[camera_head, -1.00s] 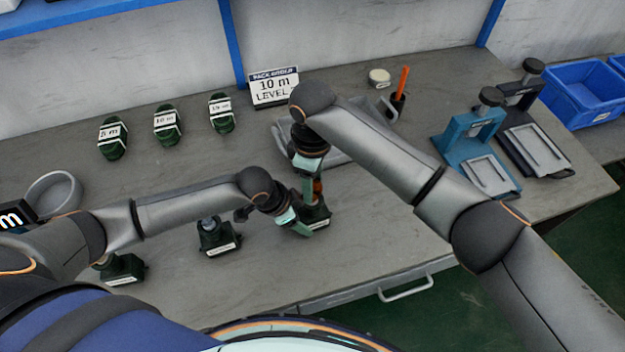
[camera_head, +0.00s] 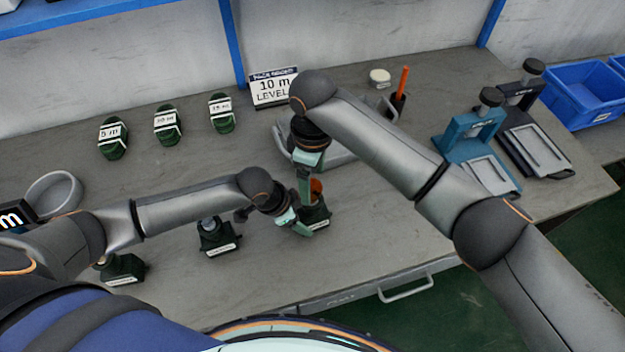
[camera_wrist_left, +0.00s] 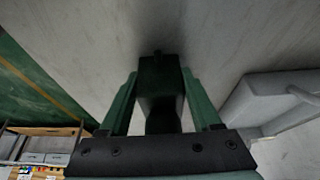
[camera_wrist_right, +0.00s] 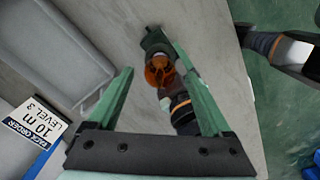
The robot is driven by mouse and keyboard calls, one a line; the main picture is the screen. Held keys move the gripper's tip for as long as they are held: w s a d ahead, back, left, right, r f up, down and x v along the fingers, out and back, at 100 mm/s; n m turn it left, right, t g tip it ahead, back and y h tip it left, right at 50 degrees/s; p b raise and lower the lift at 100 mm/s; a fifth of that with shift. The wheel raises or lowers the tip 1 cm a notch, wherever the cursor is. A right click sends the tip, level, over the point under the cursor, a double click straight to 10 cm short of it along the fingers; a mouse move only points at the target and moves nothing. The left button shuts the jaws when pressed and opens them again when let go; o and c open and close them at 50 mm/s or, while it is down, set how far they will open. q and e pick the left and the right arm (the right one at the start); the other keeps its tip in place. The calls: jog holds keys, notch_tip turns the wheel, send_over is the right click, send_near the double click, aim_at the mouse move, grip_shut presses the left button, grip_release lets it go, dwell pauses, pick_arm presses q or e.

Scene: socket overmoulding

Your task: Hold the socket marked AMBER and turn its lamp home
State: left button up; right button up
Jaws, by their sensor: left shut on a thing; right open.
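A dark green socket (camera_head: 318,215) with a pale label stands near the front of the bench; its lettering is too small to read. An orange lamp (camera_head: 316,187) sits upright on top of it; how deeply it is seated cannot be told. My left gripper (camera_head: 298,222) is shut on the socket from the left; its dark body (camera_wrist_left: 160,78) shows between the fingers in the left wrist view. My right gripper (camera_head: 304,182) is open above the socket, beside the lamp. In the right wrist view the lamp (camera_wrist_right: 160,70) appears between the open fingers.
Two other sockets, a middle one (camera_head: 217,238) and a left one (camera_head: 122,268), stand along the front. Green labelled pieces (camera_head: 167,125) and a "10 m" sign (camera_head: 273,88) stand behind. A grey tray (camera_head: 345,150) lies behind my right gripper. Clamp stands (camera_head: 470,130) are at right.

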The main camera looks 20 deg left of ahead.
aim_at(312, 182)
notch_tip(312, 182, up, 10)
jog(key=shift+r, duration=0.25)
dwell(0.3)
notch_tip(312, 182, down, 3)
jog(key=n, duration=0.5)
jog(key=shift+r, duration=0.2)
notch_tip(312, 182, down, 11)
jog(key=shift+a+f, duration=0.1)
jog(key=shift+f, duration=0.05)
jog(key=shift+c, duration=0.4)
